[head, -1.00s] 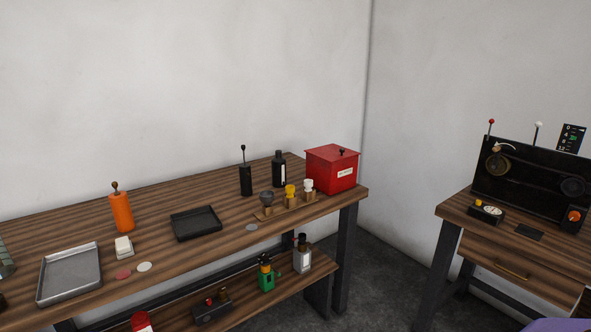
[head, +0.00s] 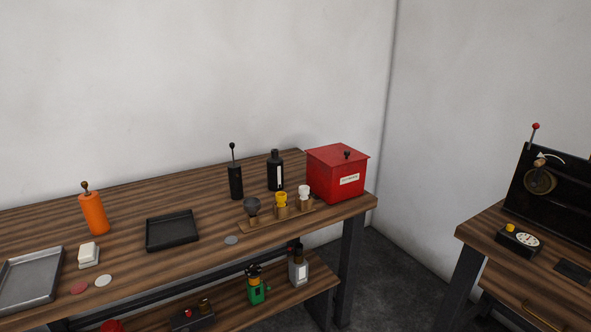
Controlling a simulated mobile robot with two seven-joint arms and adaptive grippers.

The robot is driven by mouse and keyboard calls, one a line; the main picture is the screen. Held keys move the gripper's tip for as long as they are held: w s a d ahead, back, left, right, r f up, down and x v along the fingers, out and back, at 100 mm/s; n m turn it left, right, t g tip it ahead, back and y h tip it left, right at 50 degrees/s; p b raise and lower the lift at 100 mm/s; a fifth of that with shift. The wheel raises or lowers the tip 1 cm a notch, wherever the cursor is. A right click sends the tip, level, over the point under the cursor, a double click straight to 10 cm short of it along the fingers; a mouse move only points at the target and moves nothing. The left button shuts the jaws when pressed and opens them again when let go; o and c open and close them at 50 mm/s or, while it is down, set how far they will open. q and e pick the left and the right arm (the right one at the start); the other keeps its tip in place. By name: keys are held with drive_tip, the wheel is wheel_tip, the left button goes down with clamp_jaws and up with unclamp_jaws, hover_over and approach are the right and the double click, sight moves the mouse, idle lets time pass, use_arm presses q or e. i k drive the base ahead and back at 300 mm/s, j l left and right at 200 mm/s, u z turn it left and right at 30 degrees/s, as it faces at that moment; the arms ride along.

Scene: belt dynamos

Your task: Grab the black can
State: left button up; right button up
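Two dark upright items could be the black can, and I cannot tell which. One is a slim black cylinder (head: 235,182) with a thin rod and ball on top, standing at the back of the wooden bench. The other is a black bottle-shaped container (head: 275,172) with a narrow neck and a pale label strip, just right of it and left of the red box. Both stand upright and nothing touches them. Neither of my grippers is in view.
On the wooden bench (head: 130,205) are a red lidded box (head: 337,175), a wooden rack (head: 270,221) with three knobbed pieces, a black tray (head: 172,231), a grey metal tray (head: 57,277) and an orange cylinder (head: 93,213). A lower shelf holds small bottles. Another table (head: 483,228) stands right.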

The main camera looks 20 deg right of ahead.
sight(275, 164)
drive_tip(key=i+l, duration=0.15)
drive_tip(key=l, duration=0.2)
drive_tip(key=i+l+z, duration=0.15)
drive_tip(key=l, duration=0.2)
drive_tip(key=i+l, duration=0.15)
drive_tip(key=l, duration=0.2)
drive_tip(key=z, duration=0.05)
